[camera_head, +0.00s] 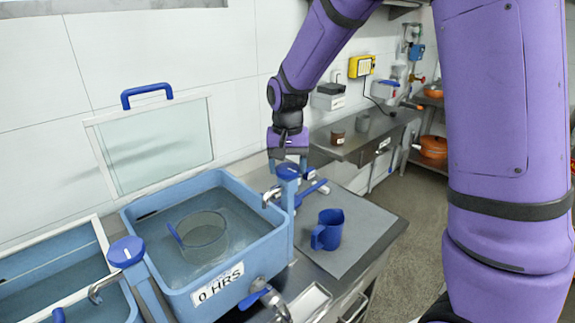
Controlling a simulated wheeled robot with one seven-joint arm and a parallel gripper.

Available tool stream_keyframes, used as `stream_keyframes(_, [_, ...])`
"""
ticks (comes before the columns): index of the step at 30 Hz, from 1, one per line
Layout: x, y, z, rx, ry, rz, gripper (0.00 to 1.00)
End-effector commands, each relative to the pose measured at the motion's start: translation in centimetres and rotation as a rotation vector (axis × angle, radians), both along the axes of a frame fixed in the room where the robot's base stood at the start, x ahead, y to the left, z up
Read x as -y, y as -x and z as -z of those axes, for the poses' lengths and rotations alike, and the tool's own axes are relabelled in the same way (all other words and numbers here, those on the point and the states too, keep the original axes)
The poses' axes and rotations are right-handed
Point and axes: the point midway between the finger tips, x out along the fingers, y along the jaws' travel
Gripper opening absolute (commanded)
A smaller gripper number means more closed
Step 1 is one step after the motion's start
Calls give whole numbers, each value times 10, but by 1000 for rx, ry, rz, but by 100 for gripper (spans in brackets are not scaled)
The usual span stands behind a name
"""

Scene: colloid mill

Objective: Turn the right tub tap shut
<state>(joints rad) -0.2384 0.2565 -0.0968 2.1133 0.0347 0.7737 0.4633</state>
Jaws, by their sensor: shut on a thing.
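The right tub tap (287,188) is a blue post with a round blue top and a metal spout, at the right back corner of the blue tub (270,256). My gripper (288,161) points down over this tap and is shut on its top; the fingers hide part of the grip. The spout points left over the tub rim. The tub holds water and a clear round beaker with a blue handle (203,236), and its front label reads "0 HRS". I cannot tell whether water runs from the spout.
A second blue tap (126,253) stands left beside another tub (50,268). A blue jug (328,230) stands on the grey mat (365,232) to the right. A valve with a blue lever (256,297) juts from the tub front. A clear lid (155,145) stands behind.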

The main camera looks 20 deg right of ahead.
Motion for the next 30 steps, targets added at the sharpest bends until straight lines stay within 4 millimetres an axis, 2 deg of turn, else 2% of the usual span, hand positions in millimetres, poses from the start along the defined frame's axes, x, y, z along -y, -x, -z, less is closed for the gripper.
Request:
stream_keyframes(20, [0,-1,-1,3,-1,66,41])
stream_keyframes(21, [0,-1,-1,3,-1,66,70])
stream_keyframes(24, [0,-1,-1,3,-1,66,90])
stream_keyframes(30, [0,0,0,1,-1,65,90])
